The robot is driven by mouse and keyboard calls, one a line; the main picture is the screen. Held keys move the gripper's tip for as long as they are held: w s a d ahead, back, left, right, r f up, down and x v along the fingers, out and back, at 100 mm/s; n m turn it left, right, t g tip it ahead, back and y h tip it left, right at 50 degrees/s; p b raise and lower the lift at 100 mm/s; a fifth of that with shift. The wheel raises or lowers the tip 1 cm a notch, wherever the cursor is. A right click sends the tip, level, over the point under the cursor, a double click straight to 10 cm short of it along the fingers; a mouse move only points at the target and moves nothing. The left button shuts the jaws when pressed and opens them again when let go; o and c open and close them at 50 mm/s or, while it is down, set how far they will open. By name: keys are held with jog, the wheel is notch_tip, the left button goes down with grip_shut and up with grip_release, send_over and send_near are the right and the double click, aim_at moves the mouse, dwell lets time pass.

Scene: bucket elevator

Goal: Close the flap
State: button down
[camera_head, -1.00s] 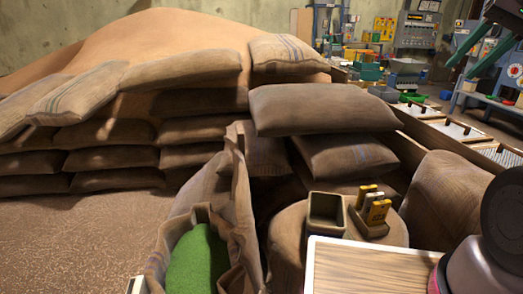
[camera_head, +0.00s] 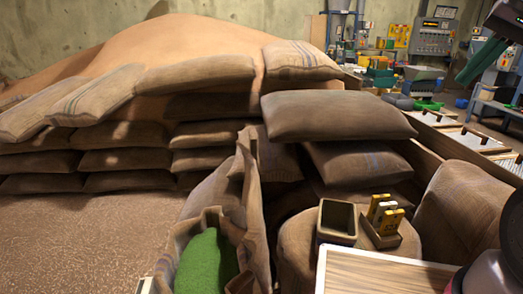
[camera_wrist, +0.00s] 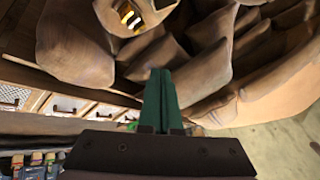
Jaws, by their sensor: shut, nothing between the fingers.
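My gripper (camera_wrist: 163,78) shows in the wrist view as two green fingers, shut together and empty. Its green fingers also show at the top right of the head view (camera_head: 478,62), in the air. I cannot tell for sure which part is the flap. Pale panels with dark handles (camera_head: 464,138) lie in a wooden frame at the right of the head view. Similar handled panels (camera_wrist: 64,106) show at the left of the wrist view, apart from the fingers.
Stacked sacks (camera_head: 340,115) and a grain heap (camera_head: 190,42) fill the middle and left. An open sack with green contents (camera_head: 207,262) stands in front. A square pot (camera_head: 338,220) and yellow-topped items (camera_head: 384,214) stand beside a wooden board (camera_head: 385,275). Machines (camera_head: 432,40) stand behind.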

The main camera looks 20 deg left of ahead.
jog(key=w+a+f+m+g+y, duration=0.6)
jog(key=w+a+f, duration=0.4)
jog(key=a+f, duration=0.4)
jog(key=w+a+f+m+g+y, duration=0.3)
jog(key=w+a+f+g+y, duration=0.45)
jog(key=w+a+f, duration=0.65)
jog(key=s+r+x, duration=0.1)
jog(key=r+x, duration=0.1)
jog(key=x, duration=1.4)
jog(key=shift+s+r+y, duration=0.25)
jog(key=shift+r+y, duration=0.05)
jog(key=shift+y, duration=0.05)
jog(key=shift+a+t, duration=0.1)
jog(key=shift+t, duration=0.15)
